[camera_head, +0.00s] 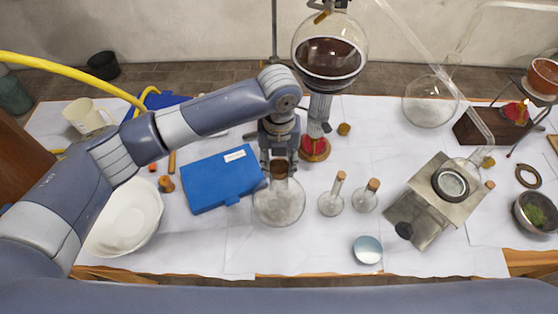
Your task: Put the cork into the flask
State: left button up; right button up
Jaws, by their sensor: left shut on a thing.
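My left gripper (279,157) points down over the round glass flask (279,203) in the middle of the table. It is shut on a brown cork (279,169), which shows between the fingers at the mouth of the flask. The fingers hide part of the cork and of the flask's neck, so I cannot tell whether the cork sits inside the neck or just above it. The flask stands upright on the white paper. My right gripper is not in view.
A blue case (220,178) lies just left of the flask. Two small corked flasks (331,204) (364,200) stand to its right. A large flask of dark liquid (329,62) on a stand rises behind. A white bowl (125,217) is at left, a metal box (421,215) at right.

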aim_at(279, 165)
pick_arm(q)
jog(key=shift+f+p, duration=0.3)
jog(key=shift+f, duration=0.1)
dwell(0.8)
jog(key=shift+f, duration=0.25)
dwell(1.0)
jog(key=o, duration=1.4)
jog(key=shift+r, duration=0.2)
jog(key=shift+r+p, duration=1.25)
jog(key=shift+p, duration=0.05)
jog(key=shift+r+p, duration=0.5)
jog(key=shift+r, duration=1.6)
